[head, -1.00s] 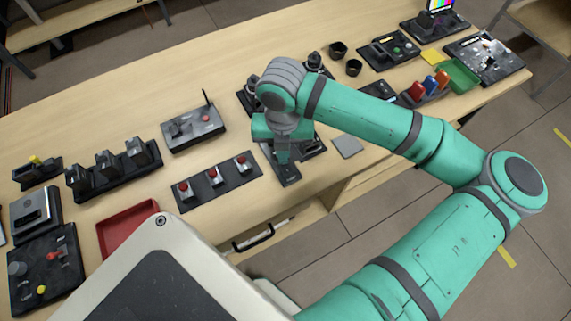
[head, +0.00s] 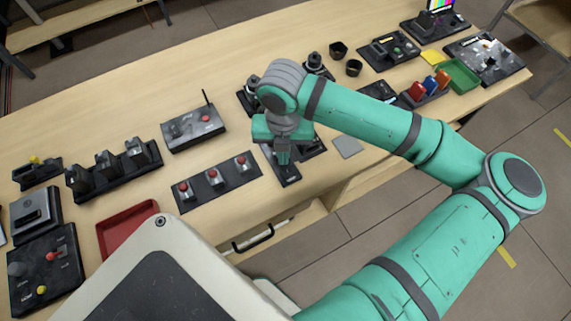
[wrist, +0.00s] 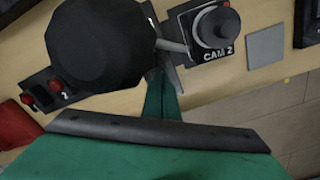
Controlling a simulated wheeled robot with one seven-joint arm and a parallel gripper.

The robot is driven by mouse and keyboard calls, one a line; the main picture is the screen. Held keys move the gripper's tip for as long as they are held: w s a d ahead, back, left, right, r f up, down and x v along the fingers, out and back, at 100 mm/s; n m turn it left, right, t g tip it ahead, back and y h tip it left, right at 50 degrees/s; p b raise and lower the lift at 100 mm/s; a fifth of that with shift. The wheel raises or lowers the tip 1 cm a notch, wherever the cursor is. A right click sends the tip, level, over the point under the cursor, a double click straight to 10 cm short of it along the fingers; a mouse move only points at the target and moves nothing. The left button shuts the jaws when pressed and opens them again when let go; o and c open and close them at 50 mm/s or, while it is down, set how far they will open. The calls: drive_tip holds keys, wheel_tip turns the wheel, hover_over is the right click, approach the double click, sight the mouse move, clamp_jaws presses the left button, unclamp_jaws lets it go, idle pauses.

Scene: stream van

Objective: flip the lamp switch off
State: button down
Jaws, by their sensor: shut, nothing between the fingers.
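My gripper (head: 283,157) is shut and empty, pointing down over a narrow dark panel (head: 289,180) near the table's front edge. In the wrist view its green fingers (wrist: 160,84) come together beside a large dark faceted piece (wrist: 100,45), which hides much of what lies below. A grey rod runs from near that piece toward a panel marked CAM 2 (wrist: 215,55). No part is readable as the lamp switch. The fingers cover part of the narrow panel, and I cannot tell whether they touch anything.
A red tray (head: 128,228) is at the left, and a flat grey square (head: 347,146) lies to the right. A drawer handle (head: 253,238) sticks out below.

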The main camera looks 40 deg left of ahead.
drive_tip(key=shift+f, duration=0.5)
idle(0.3)
wheel_tip(320, 180, up, 7)
idle(1.0)
